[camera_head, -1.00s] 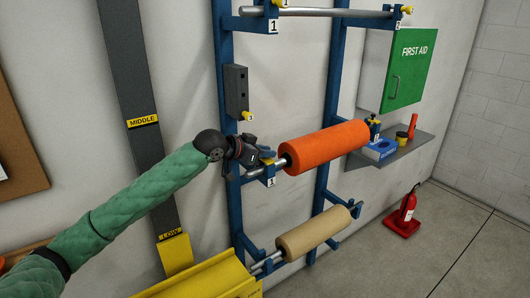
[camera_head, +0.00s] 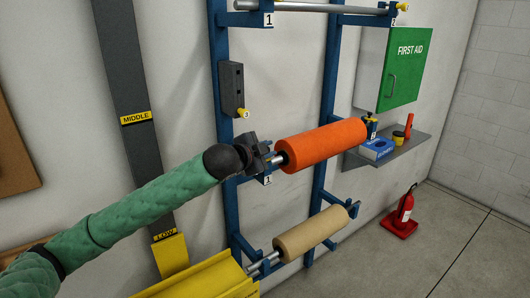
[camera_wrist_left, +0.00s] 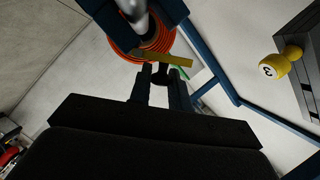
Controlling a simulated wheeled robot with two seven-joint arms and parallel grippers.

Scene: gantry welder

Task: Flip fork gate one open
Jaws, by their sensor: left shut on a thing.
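Fork gate one is at the left fork of the middle bar, above the blue bracket (camera_head: 253,183) with the "1" plate. In the head view my left gripper (camera_head: 266,153) mostly hides the gate. In the left wrist view the gate shows as a yellow bar (camera_wrist_left: 178,61) with a dark knob at its near side. My left gripper (camera_wrist_left: 160,88) is shut on it, its dark fingers on either side of the knob. The silver bar (camera_wrist_left: 140,20) and the orange roll (camera_head: 322,145) are just beyond. The exact gate angle is hard to tell. My right gripper is not in view.
Blue uprights (camera_head: 222,110) stand against the wall. A grey block (camera_head: 232,88) with a yellow knob (camera_head: 243,114) sits above my gripper. A tan roll (camera_head: 312,234) hangs below. A grey shelf (camera_head: 405,147) with a blue box (camera_head: 377,149) is at right.

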